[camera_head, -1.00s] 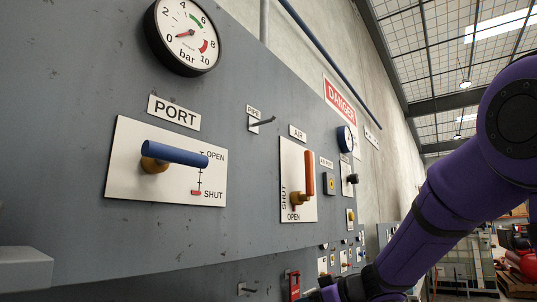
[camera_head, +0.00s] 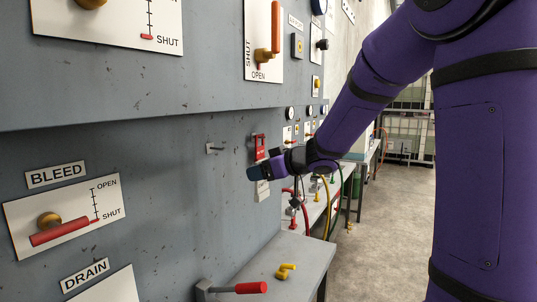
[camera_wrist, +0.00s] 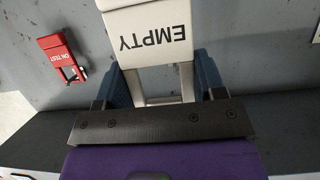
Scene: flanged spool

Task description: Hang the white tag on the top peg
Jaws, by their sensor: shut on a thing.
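The white tag (camera_wrist: 152,38), marked EMPTY, is between the blue fingers of my gripper (camera_wrist: 160,88) in the wrist view. My gripper is shut on the tag's narrower open frame, with the lettered block beyond the fingers. In the head view my gripper (camera_head: 256,172) is low beside the grey panel. A small metal peg (camera_head: 215,148) sticks out of the lower panel, left of and above my gripper. The upper peg under the PIPE label is out of view now.
A red ON TEST tag (camera_wrist: 62,55) hangs on the panel beside my gripper and shows in the head view (camera_head: 260,147). The BLEED handle (camera_head: 60,233) and another red-tipped lever (camera_head: 240,288) stick out. A grey ledge (camera_head: 300,258) carries a yellow part.

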